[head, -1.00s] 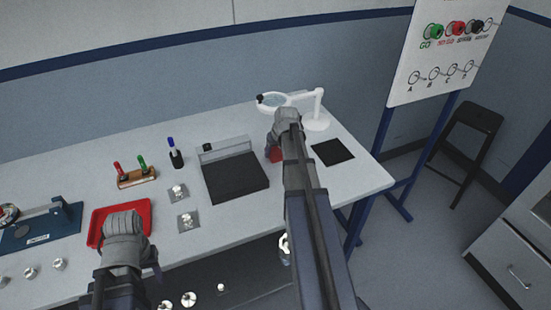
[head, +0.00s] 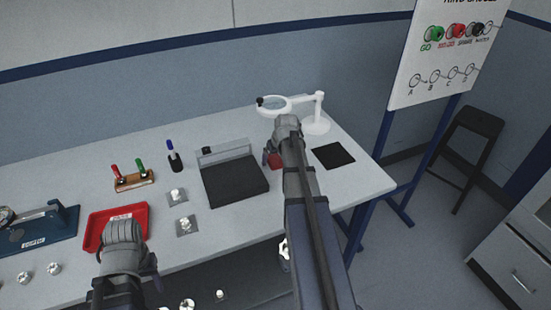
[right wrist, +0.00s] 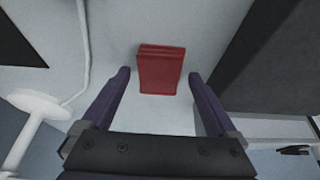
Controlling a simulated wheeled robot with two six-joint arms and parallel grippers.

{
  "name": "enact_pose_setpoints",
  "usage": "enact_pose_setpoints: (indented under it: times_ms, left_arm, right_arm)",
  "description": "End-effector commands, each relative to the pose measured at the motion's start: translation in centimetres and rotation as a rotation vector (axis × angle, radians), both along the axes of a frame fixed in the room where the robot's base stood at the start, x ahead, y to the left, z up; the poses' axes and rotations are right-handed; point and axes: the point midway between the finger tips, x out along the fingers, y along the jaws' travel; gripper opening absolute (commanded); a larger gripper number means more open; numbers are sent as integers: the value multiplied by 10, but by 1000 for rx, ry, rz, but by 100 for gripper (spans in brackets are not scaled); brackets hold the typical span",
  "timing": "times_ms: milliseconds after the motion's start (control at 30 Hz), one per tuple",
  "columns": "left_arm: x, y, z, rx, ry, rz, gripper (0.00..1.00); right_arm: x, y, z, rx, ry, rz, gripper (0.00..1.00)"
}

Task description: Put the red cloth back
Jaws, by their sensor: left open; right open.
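The red cloth (right wrist: 161,70) is folded into a small block and lies on the white table. In the right wrist view it sits between and just beyond the open fingers of my right gripper (right wrist: 160,85), which do not touch it. In the head view my right gripper (head: 272,150) is over the table, right of the dark grey tray, and hides most of the cloth (head: 275,162). My left gripper (head: 135,272) hangs at the table's front edge by the red tray; its fingers are mostly hidden by the wrist.
A black mat (head: 334,156) lies right of the cloth, below a white magnifier lamp (head: 318,118). The dark grey tray (head: 236,182) stands to the left. Further left are a red tray (head: 98,228), a marker (head: 174,158), a wooden screwdriver rack (head: 132,183) and small metal parts (head: 177,196).

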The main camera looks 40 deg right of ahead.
Motion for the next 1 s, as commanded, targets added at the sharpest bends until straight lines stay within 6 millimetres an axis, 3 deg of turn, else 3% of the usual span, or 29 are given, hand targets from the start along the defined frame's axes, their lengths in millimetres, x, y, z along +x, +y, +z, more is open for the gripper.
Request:
enact_pose_setpoints:
  times_ms: [367,1000]
  left_arm:
    - [0,0,17,0,0,0,50]
    - [0,0,107,0,0,0,50]
  right_arm:
    - [-5,1,17,0,0,0,94]
    - [-41,10,107,0,0,0,94]
